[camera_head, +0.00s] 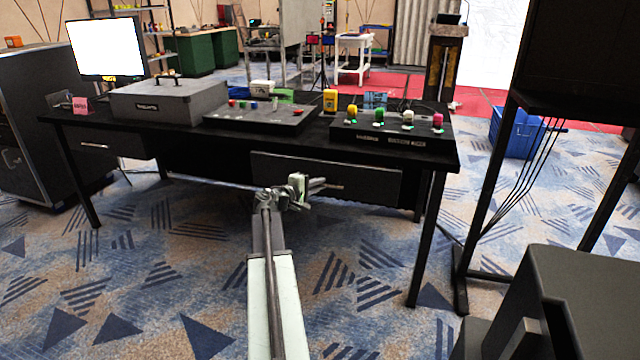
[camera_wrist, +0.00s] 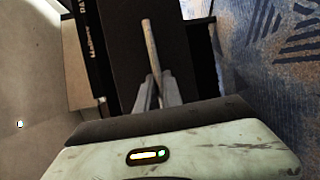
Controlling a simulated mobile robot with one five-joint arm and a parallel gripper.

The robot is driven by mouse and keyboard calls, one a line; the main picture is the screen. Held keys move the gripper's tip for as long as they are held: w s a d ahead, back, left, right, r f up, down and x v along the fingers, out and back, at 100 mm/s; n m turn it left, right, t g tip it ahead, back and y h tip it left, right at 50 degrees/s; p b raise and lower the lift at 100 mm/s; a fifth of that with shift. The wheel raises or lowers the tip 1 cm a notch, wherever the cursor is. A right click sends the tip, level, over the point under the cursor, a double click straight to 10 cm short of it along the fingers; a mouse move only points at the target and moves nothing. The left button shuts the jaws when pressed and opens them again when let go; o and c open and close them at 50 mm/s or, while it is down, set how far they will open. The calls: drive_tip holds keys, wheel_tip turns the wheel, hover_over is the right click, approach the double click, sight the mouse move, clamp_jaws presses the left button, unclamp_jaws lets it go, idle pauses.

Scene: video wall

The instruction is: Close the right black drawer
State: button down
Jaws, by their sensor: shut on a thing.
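The right black drawer (camera_head: 370,182) is under the right half of the black desk (camera_head: 232,139). Its dark front faces me, and I cannot tell exactly how far out it stands. My gripper (camera_head: 308,186) is at the middle of this front, shut on its thin silver handle (camera_head: 331,186). In the wrist view the handle (camera_wrist: 150,45) runs up from between the fingertips (camera_wrist: 154,85), with the dark drawer front (camera_wrist: 124,38) behind it. The gripper partly hides the handle in the head view.
A left drawer (camera_head: 110,143) is under the desk's other end. A grey case (camera_head: 168,102) and two button panels (camera_head: 262,117) (camera_head: 390,132) stand on top. A black stand (camera_head: 463,240) is at right. Patterned carpet (camera_head: 150,270) is clear in front.

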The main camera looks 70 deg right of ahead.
sight(322, 194)
idle(0.3)
drive_tip(key=d, duration=0.4)
drive_tip(key=shift+w+d, duration=0.25)
drive_tip(key=c, duration=1.8)
unclamp_jaws()
drive_tip(key=shift+o, duration=0.2)
drive_tip(key=p+v, duration=0.1)
drive_tip(key=v, duration=0.7)
drive_tip(key=shift+s, duration=0.1)
